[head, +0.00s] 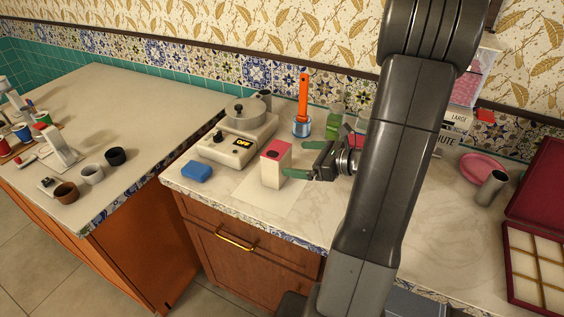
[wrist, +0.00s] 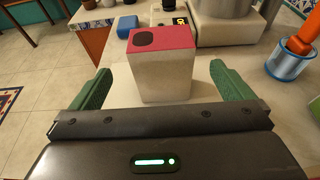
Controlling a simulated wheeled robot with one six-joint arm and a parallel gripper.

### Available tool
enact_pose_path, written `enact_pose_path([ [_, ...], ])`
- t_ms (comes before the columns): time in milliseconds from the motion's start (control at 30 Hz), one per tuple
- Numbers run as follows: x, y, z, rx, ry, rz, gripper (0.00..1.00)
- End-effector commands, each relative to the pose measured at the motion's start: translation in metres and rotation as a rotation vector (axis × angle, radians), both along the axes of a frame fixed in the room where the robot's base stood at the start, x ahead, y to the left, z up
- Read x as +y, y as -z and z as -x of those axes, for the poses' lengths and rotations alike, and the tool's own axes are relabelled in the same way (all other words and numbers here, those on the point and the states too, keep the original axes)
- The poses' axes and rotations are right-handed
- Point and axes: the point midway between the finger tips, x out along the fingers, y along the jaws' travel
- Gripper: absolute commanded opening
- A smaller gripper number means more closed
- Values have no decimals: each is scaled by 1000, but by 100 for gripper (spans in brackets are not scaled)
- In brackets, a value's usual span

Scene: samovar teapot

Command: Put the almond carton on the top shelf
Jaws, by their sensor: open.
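A carton (head: 275,165) with a cream body and a pink-red top bearing a dark round spot stands upright on a pale sheet on the counter. It is likely the almond carton, but no label can be read. It fills the middle of the wrist view (wrist: 160,75). My gripper (head: 305,160) is open just to the right of the carton in the head view. In the wrist view its green fingers (wrist: 161,88) lie to either side of the carton's near end, with gaps visible. No top shelf can be made out.
A scale-like appliance (head: 238,140) with a metal pot stands behind the carton, and a blue block (head: 196,171) lies left. An orange-handled tool stands in a blue-and-metal cup (head: 302,126). At right are a pink bowl (head: 483,167), a metal cylinder (head: 491,188) and an open compartment box (head: 535,270).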

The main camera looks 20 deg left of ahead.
Motion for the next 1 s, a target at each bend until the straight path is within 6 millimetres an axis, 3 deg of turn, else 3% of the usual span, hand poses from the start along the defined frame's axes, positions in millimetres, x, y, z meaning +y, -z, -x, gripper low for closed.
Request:
enact_pose_path([
  [200, 35, 11, -2, 2, -6, 1, 100],
  [467, 54, 18, -4, 2, -6, 2, 100],
  [700, 86, 31, -9, 1, -7, 3, 100],
  [1000, 95, 34, -10, -1, -3, 2, 100],
])
